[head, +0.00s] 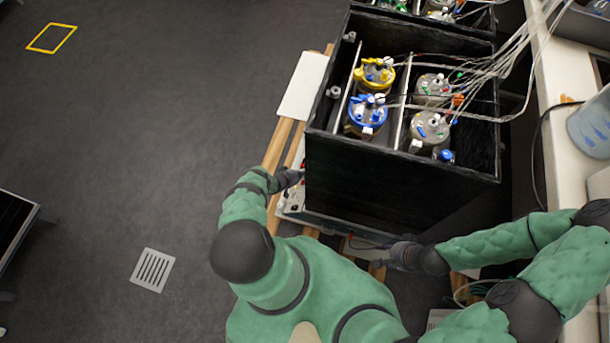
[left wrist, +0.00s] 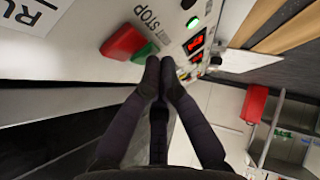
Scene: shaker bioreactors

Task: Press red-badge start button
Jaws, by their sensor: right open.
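The control panel (left wrist: 90,60) of the black shaker box (head: 400,185) fills the upper left wrist view, with a printed "STOP". Beside the lettering are a red button (left wrist: 122,42) and a green button (left wrist: 145,52). I cannot make out which one is the start button, and no red badge is clearly readable. My left gripper (left wrist: 160,64) is shut and empty, its tips just below the green button; contact cannot be told. In the head view my left gripper (head: 291,178) is at the box's left side. My right gripper (head: 398,256) is open near the box's front base.
The panel also carries a lit green lamp (left wrist: 193,22) and red displays (left wrist: 194,45). Glass vessels, including a yellow-ringed one (head: 374,74) and a blue-ringed one (head: 367,115), stand inside the box with tubes rising right. Wooden slats (head: 279,148) lie below. The floor at left is mostly clear.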

